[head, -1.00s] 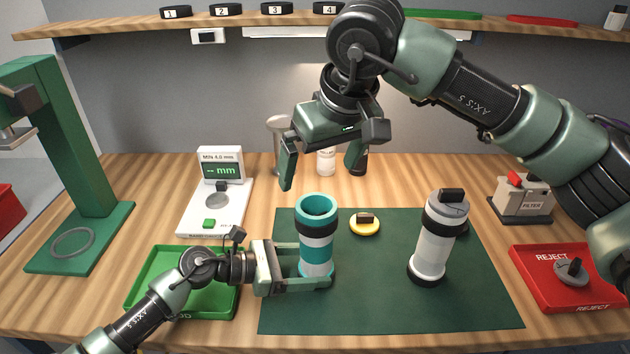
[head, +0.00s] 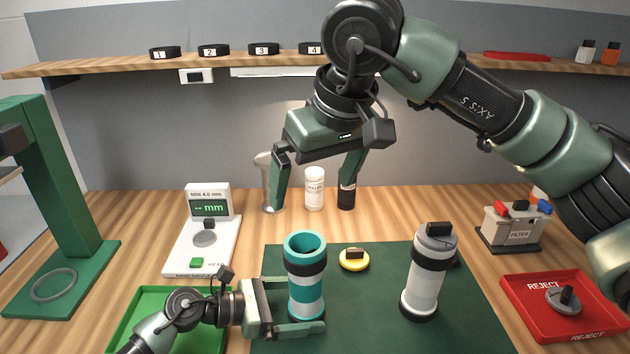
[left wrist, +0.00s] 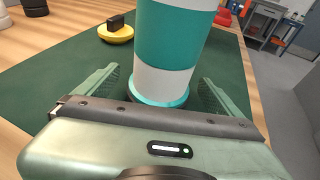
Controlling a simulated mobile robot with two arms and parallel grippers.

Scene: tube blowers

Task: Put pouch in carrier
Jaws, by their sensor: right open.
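The open-topped teal and white tube (head: 306,285), which I take as the carrier, stands upright on the dark green mat. It also shows in the left wrist view (left wrist: 168,40). I cannot make out a pouch; the tube's inside bottom is hidden.
A white tube (head: 427,280) with black bands and a yellow disc (head: 354,260) sit on the mat (head: 470,325). A green tray (head: 135,325) lies left, a red reject tray (head: 525,300) right. Bottles (head: 314,190) and a metal cylinder (head: 264,175) stand behind. A shelf (head: 120,67) runs above.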

